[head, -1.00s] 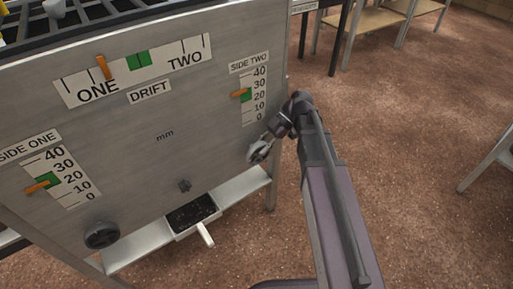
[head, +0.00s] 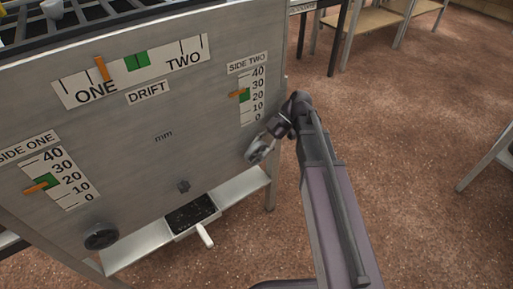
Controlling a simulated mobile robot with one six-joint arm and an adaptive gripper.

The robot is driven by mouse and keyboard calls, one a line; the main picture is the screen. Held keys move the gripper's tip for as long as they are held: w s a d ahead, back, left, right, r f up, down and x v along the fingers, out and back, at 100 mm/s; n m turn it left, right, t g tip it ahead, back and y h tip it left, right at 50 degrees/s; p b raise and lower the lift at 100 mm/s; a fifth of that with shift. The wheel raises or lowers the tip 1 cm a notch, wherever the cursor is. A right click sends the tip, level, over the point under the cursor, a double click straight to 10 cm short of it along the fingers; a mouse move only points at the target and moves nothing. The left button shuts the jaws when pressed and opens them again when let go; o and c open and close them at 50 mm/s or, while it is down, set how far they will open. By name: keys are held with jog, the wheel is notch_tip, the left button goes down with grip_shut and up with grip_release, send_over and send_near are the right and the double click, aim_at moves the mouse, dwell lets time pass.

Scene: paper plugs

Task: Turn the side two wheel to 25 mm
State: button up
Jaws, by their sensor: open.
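The grey panel (head: 150,160) carries a side two scale (head: 254,95) at its upper right, marked 0 to 40. Its orange pointer (head: 239,93) sits between 20 and 30, over the green band. My gripper (head: 256,152) is at the lower right of the panel, below this scale, where the side two wheel would be hidden behind it. I cannot tell whether the fingers touch a wheel. The fingers look small and open.
A side one scale (head: 62,180) with its own pointer and a dark wheel (head: 101,236) are at the left.

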jog(key=shift+w, duration=0.1)
jog(key=shift+w+d+f+m+t+h+p, duration=0.15)
jog(key=shift+d+f+m+t+h, duration=0.15)
jog(key=shift+m, duration=0.3)
jog(key=shift+w+d+f+m+t+h+p, duration=0.1)
jog(key=shift+d+m+h+p, duration=0.1)
jog(key=shift+d+m, duration=0.3)
jog(key=s+d+f+m+t+h, duration=0.2)
jog(key=d+m, duration=0.4)
jog(key=m, duration=0.5)
jog(key=s+d+f+m+t+h, duration=0.3)
jog(key=d+f+m+h, duration=0.1)
jog(key=m, duration=0.7)
jog(key=shift+d+f+m+h+b, duration=0.25)
jog(key=shift+d+m+h+b, duration=0.1)
jog(key=shift+d+h, duration=0.7)
jog(key=shift+d, duration=0.1)
jog(key=shift+c, duration=0.6)
